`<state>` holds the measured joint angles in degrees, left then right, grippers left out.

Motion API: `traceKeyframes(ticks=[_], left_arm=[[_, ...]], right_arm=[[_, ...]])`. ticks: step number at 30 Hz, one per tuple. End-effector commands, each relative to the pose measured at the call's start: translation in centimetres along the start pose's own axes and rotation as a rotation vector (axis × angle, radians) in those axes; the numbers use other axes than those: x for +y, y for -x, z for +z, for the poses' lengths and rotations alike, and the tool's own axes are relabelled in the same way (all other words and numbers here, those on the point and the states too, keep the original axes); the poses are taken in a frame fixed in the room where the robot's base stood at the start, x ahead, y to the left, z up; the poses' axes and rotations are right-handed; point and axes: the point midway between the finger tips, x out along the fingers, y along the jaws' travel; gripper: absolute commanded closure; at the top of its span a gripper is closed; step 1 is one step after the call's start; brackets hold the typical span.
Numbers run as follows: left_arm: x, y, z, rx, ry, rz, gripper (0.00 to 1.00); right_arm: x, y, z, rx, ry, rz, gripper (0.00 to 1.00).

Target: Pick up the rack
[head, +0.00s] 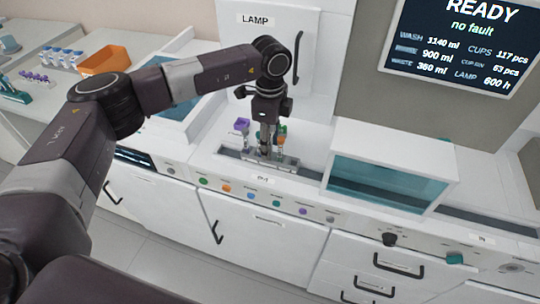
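A small grey rack (283,163) sits in the slot of the white machine's counter, in the middle of the head view. It carries a few tubes; a purple cap (242,125) shows on its left, and green and orange caps show partly behind the gripper. My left gripper (266,150) points straight down at the middle of the rack, its fingertips at or just above it. The fingers look close together, but I cannot tell whether they grip anything. They hide the rack's middle. My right gripper is not in view.
A teal-windowed box (385,185) stands close right of the rack. A white lamp panel (262,60) rises behind. At the far left are an orange bin (105,60) and several tubes. Knobs and buttons line the front edge.

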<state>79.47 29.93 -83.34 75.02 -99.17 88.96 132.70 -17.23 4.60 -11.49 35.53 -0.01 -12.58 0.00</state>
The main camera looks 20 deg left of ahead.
Motion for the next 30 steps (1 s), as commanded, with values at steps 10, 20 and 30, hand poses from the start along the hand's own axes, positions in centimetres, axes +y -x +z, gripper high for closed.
traceKeyframes(ticks=[10,20,30], left_arm=[[0.0,0.0,0.0,0.000,0.000,0.000,0.90],[0.0,0.1,0.0,0.001,0.000,-0.001,1.00],[-0.1,1.7,0.0,0.002,0.001,-0.003,1.00]], right_arm=[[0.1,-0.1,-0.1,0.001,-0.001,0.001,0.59],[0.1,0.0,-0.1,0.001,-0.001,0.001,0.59],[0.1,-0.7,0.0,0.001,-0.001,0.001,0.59]])
